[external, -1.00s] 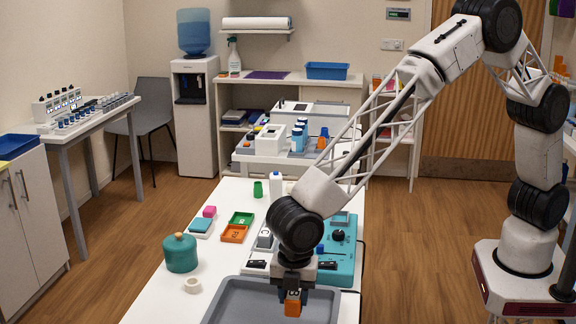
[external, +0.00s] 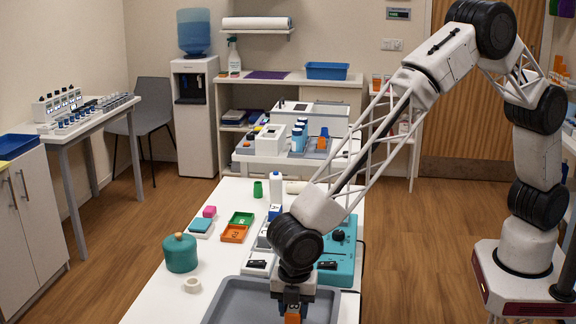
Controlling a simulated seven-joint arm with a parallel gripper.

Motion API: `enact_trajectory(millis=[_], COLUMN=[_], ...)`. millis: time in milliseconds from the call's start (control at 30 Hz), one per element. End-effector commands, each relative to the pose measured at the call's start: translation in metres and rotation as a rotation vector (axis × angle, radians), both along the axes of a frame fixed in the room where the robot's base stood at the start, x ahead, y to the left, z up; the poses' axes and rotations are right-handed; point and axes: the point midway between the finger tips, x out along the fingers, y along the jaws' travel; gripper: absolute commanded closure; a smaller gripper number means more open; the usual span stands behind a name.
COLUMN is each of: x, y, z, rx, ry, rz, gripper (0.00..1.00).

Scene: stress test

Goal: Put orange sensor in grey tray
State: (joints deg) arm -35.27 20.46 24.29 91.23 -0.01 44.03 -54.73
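The orange sensor (external: 293,317) is at my gripper (external: 293,307), between its fingertips, over the grey tray. The grey tray (external: 236,300) lies at the front of the white table and is cut off by the bottom edge of the picture. My gripper points down and appears shut on the orange sensor. The sensor's lower end is close to the tray floor; I cannot tell whether it touches.
A teal pot (external: 181,254) and a white ring (external: 192,285) stand left of the tray. Behind it are a teal device (external: 338,255), an orange tray (external: 234,234), a green tray (external: 241,218) and a white bottle (external: 275,188).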

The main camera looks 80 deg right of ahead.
Motion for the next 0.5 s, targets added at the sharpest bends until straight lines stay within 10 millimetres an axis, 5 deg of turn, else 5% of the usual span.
enact_trajectory(millis=[167,500], x=[0.0,0.0001], y=[0.0,0.0001], z=[0.0001,0.0013], rx=[0.0,0.0], ry=[0.0,0.0], rz=[0.0,0.0], gripper=[0.37,0.37])
